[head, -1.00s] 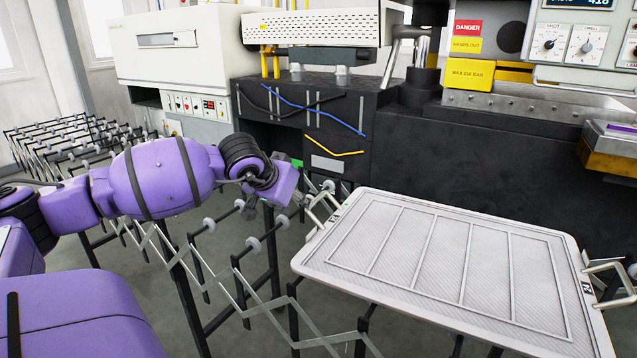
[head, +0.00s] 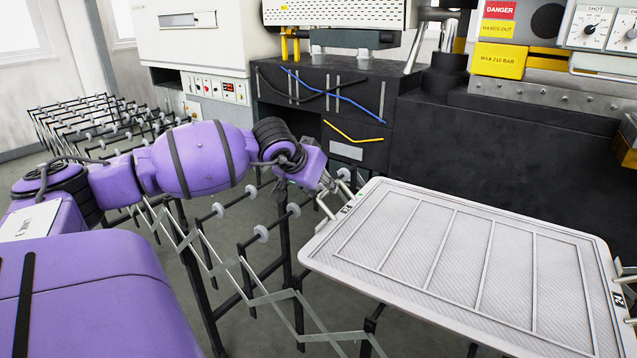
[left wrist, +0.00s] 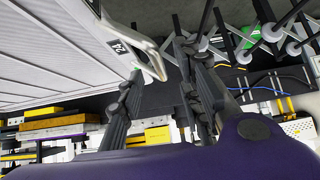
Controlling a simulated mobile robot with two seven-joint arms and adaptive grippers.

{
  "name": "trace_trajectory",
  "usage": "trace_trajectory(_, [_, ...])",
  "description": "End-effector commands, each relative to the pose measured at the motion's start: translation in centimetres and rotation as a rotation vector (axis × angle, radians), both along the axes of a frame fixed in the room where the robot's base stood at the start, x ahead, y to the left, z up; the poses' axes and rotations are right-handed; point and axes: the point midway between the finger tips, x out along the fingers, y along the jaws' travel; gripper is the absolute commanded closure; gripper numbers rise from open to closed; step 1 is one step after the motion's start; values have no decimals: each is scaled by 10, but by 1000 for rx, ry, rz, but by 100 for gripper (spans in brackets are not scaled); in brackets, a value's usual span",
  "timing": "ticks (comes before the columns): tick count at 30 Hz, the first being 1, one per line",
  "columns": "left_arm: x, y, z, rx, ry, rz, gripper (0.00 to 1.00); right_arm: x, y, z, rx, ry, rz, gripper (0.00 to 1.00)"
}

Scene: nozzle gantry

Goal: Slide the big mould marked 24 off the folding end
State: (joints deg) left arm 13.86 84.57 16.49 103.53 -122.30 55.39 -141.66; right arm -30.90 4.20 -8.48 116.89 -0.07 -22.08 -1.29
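The big mould (head: 455,262) is a flat pale grey ribbed panel with a raised rim, lying level at the right in the head view. It has a metal handle (head: 324,205) at its left end and a dark label at each end. The left wrist view shows its 24 label (left wrist: 118,47) and the pale end handle (left wrist: 150,62). My left gripper (head: 332,184) is beside that handle. In the left wrist view its two dark fingers (left wrist: 165,75) stand apart, with the handle close to the left one. I cannot tell whether they touch. My right gripper is out of view.
A folding roller stand (head: 250,270) of crossed struts and dark legs reaches from the left up to the mould. More folded roller frames (head: 95,118) stand at the back left. A black machine block (head: 505,125) with a danger sign (head: 499,10) is behind the mould.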

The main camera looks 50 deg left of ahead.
Motion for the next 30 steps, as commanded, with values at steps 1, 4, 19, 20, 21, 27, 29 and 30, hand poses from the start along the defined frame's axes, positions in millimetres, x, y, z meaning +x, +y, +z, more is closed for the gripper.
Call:
trace_trajectory(1, [6, 1, -6, -5, -2, 2, 67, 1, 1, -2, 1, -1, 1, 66])
trace_trajectory(4, [15, 3, -15, -4, -2, 0, 67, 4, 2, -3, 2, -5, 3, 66])
trace_trajectory(19, [31, 8, -33, 0, 1, -1, 67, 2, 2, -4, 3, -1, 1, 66])
trace_trajectory(20, [31, 8, -33, 0, 1, -1, 67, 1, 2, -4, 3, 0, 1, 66])
trace_trajectory(21, [31, 8, -33, 0, 1, -1, 67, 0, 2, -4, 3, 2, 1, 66])
trace_trajectory(27, [31, 8, -33, -1, 1, -1, 87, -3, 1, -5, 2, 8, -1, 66])
trace_trajectory(29, [31, 8, -33, -1, 1, -1, 95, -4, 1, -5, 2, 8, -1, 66])
trace_trajectory(30, [31, 8, -33, -1, 1, -1, 100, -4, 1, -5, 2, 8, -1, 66])
